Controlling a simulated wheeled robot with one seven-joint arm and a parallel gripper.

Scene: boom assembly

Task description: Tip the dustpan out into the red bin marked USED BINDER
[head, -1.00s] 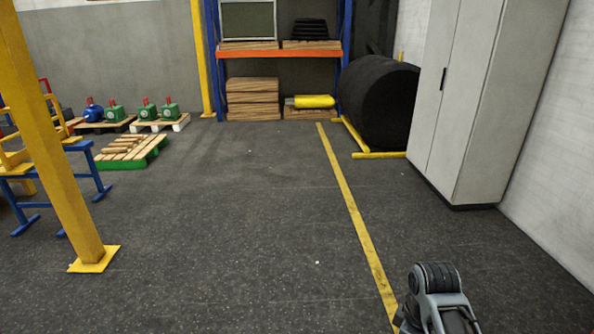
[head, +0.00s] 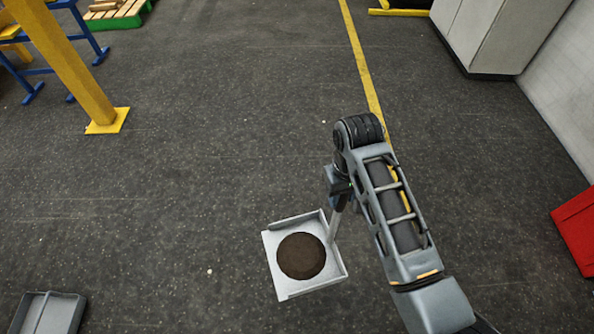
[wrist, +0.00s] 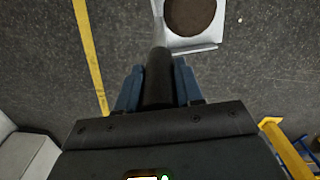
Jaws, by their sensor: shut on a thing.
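The dustpan (head: 275,244) is a pale grey, shallow square pan with a round dark brown heap (head: 302,256) on it. My gripper (head: 341,194) is shut on the pan's handle and holds the pan out in front of me, above the floor by the look of it. In the wrist view the dark handle (wrist: 157,80) lies between the two blue fingers, and the pan (wrist: 190,46) shows beyond with the heap in it. A red thing (head: 577,230) is cut off at the right edge of the head view. No marking on it is visible.
A grey open tray-like thing (head: 50,312) lies at the lower left. A yellow post (head: 70,70) stands on the left, near a blue frame (head: 88,30). A grey cabinet (head: 495,30) stands at the upper right. The dark floor between is mostly clear, with a yellow line (head: 360,60).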

